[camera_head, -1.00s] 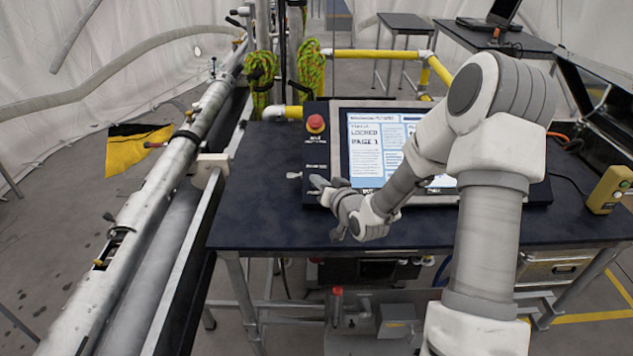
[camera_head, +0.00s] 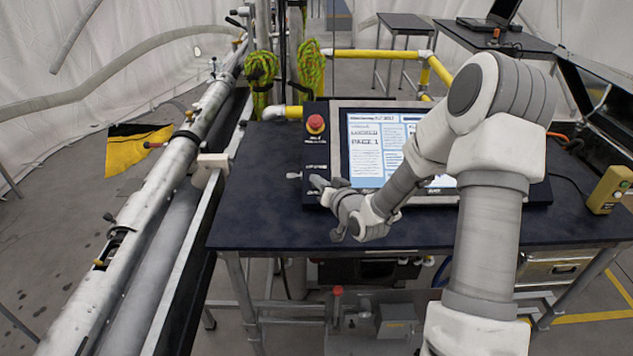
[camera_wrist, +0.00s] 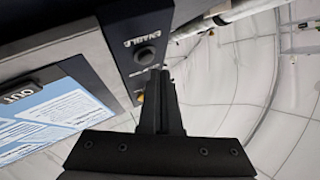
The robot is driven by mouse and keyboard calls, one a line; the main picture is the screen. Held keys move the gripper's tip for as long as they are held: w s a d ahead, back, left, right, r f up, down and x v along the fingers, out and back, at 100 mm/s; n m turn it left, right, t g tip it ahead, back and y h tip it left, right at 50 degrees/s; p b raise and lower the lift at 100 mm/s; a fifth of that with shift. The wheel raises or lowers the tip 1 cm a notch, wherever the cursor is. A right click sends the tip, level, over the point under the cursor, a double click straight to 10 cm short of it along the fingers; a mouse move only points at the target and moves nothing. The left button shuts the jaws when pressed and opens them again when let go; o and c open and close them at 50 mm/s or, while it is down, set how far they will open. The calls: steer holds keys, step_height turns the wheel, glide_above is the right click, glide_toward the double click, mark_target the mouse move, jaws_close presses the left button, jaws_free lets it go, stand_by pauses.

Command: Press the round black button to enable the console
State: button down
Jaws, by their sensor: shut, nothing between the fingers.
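In the wrist view the round black button (camera_wrist: 145,55) sits on that panel, just below the white "ENABLE" label (camera_wrist: 148,28). My gripper (camera_head: 318,182) is in front of the lower part of the left panel. In the wrist view its shut fingertips (camera_wrist: 157,75) lie just below the button in the picture, very close to it. I cannot tell whether they touch.
A red mushroom button (camera_head: 316,124) is higher on the same panel. The dark table (camera_head: 262,205) is clear to the left and in front. A long metal pole (camera_head: 150,220) runs along the left. A yellow box (camera_head: 608,190) stands at the table's right end.

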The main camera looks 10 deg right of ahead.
stand_by(0.4)
steer(key=shift+w+f+b, duration=0.25)
steer(key=shift+f+b, duration=0.1)
steer(key=shift+b, duration=0.25)
steer(key=shift+w+d+f+b, duration=0.1)
steer(key=shift+w+f+b, duration=0.05)
steer(key=shift+f+b, duration=0.2)
stand_by(0.4)
steer(key=shift+r, duration=0.2)
steer(key=shift+s+r, duration=0.4)
steer(key=shift+r, duration=0.1)
steer(key=s+r+p, duration=0.1)
steer(key=s+r, duration=0.1)
steer(key=r+p, duration=0.1)
steer(key=r, duration=0.1)
steer(key=shift+s+a+p, duration=0.3)
steer(key=shift+s+a, duration=0.05)
steer(key=shift+s, duration=0.05)
steer(key=shift+r, duration=0.1)
stand_by(0.8)
